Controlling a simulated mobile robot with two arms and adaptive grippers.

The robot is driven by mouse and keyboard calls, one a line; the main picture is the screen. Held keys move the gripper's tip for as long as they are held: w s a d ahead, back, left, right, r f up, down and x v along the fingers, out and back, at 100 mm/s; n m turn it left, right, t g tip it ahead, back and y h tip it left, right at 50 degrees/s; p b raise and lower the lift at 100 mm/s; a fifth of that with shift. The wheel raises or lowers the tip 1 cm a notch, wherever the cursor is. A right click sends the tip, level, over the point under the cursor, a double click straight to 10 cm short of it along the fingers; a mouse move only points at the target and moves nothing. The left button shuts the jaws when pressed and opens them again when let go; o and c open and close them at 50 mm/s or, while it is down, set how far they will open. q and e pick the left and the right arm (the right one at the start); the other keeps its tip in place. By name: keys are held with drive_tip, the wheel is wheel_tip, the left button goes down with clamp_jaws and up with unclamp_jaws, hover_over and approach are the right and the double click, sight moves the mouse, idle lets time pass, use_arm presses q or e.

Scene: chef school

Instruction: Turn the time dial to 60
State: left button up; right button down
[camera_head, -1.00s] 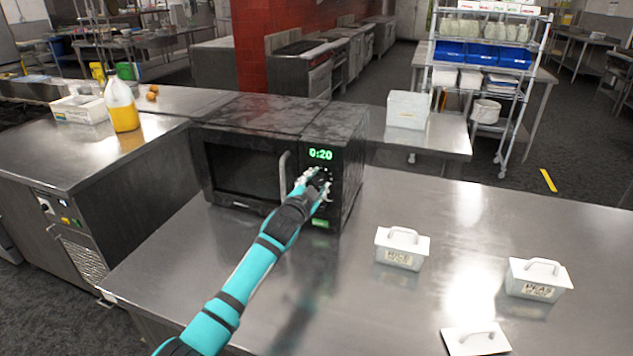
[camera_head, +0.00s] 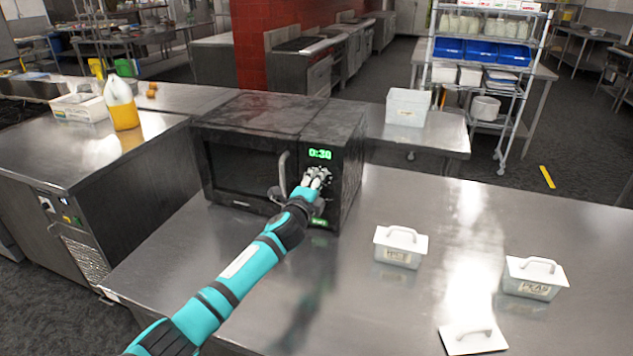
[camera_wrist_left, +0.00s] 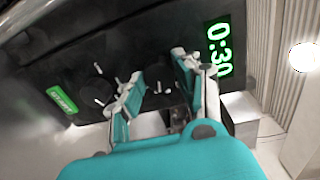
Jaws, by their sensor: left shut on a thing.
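A dark microwave (camera_head: 245,125) stands on the steel counter, its door shut. Its green display (camera_head: 320,154) reads 0:30, and the same display (camera_wrist_left: 219,46) shows large in the left wrist view. My left gripper (camera_head: 317,178) is at the control panel just below the display. In the left wrist view its two fingers (camera_wrist_left: 158,85) are shut on the upper dark dial (camera_wrist_left: 157,76), which is partly hidden by them. A second dark dial (camera_wrist_left: 96,88) with white marks sits farther from the display, apart from the fingers. My right gripper is not in view.
A green start button (camera_wrist_left: 62,100) lies beyond the second dial. The door handle (camera_head: 283,176) is close beside my left gripper. Lidded white containers (camera_head: 400,247) (camera_head: 534,278) and a loose lid (camera_head: 472,338) stand on the right of the counter.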

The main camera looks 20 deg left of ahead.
use_arm(q)
drive_tip(key=shift+f+m+t+y+p, duration=0.15)
drive_tip(key=shift+m+p, duration=0.5)
drive_tip(key=shift+m, duration=2.8)
drive_tip(key=shift+f+m+t+y+p, duration=0.2)
drive_tip(key=shift+m+p, duration=0.45)
drive_tip(key=shift+m, duration=2.8)
drive_tip(key=shift+r, duration=0.1)
drive_tip(key=o, duration=1.1)
drive_tip(key=shift+o, duration=0.2)
drive_tip(key=shift+r, duration=0.1)
drive_tip(key=s, duration=1.2)
drive_tip(key=shift+d, duration=0.15)
